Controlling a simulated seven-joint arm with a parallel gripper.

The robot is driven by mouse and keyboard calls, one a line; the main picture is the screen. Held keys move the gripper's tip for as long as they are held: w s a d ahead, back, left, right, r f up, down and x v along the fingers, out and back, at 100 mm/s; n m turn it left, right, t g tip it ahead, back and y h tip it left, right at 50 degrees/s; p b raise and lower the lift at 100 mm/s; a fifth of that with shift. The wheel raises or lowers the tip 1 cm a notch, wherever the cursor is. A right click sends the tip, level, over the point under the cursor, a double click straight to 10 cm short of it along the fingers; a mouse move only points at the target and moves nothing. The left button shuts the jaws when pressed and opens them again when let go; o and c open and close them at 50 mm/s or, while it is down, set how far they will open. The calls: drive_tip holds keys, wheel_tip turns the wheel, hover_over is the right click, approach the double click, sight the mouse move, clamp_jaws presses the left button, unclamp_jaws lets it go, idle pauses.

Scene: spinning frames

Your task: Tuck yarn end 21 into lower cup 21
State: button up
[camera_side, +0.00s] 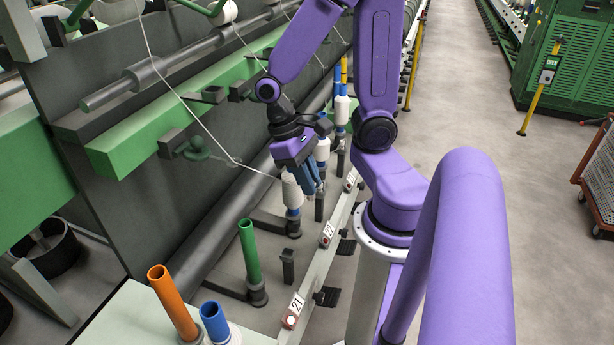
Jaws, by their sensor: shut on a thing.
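My gripper (313,183) points down with its blue fingers close together, beside a white bobbin (292,192). A thin white yarn (192,113) slants down from the upper left, bends, and runs towards the bobbin and my fingers. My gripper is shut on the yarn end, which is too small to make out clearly. Position 21 has a number plate (296,305) in the foreground. A bare green tube (249,252) stands upright there in a dark base (258,293). I cannot tell which part is the lower cup 21.
Wound bobbins (341,108) stand in a row behind my gripper. A short dark post (288,266) is right of the green tube. An orange tube (172,300) and a blue tube (214,322) stand front left. A green rail (190,108) runs above. The aisle (470,110) is clear.

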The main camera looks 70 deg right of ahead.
drive_tip(key=shift+w+f+n+h, duration=0.3)
drive_tip(key=shift+w+f+n, duration=0.65)
drive_tip(key=shift+f, duration=2.75)
drive_tip(key=shift+w+f+n+h, duration=0.45)
drive_tip(key=shift+w+f, duration=0.75)
drive_tip(key=shift+f, duration=2.55)
drive_tip(key=shift+w+f+n+h, duration=0.15)
drive_tip(key=shift+w+f+n, duration=0.85)
drive_tip(key=shift+f, duration=2.7)
drive_tip(key=shift+w, duration=0.1)
drive_tip(key=o, duration=0.8)
drive_tip(key=shift+v, duration=3.7)
